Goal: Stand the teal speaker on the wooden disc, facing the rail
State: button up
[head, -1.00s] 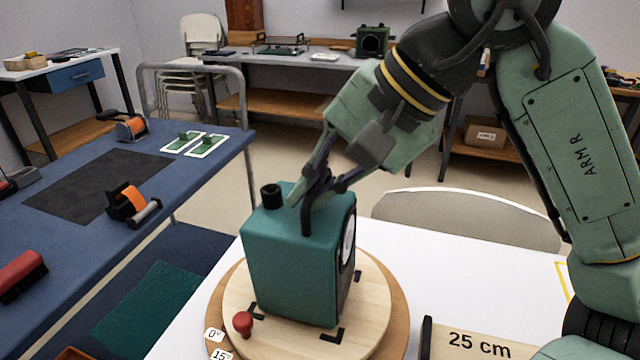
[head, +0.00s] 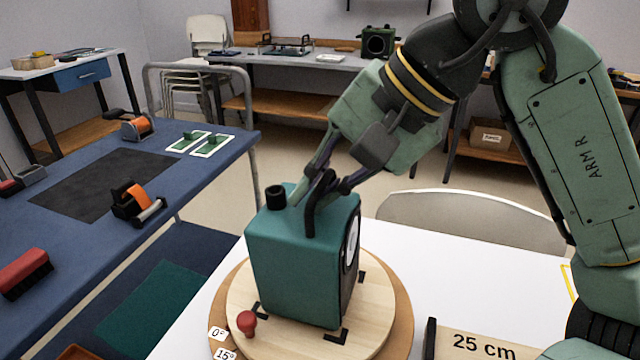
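The teal speaker (head: 293,265) stands upright on the pale wooden disc (head: 378,305), among black corner marks. Its dark front with a pale round cone (head: 352,240) faces right in the picture. A black knob (head: 275,197) and a dark arched handle (head: 309,215) are on its top. My gripper (head: 322,186) comes down from the upper right, with its fingers at the handle, one on either side, and seems shut on it. The exact finger contact is partly hidden by the handle. The speaker's underside and far side are hidden.
A red knob (head: 246,322) sits at the disc's front left edge, near angle labels (head: 218,333). A wooden block marked 25 cm (head: 485,347) lies at the front right. White tabletop (head: 450,262) is clear to the right. A blue bench (head: 185,178) with tools stands left.

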jog(key=o, duration=0.5)
jog(key=shift+c, duration=0.2)
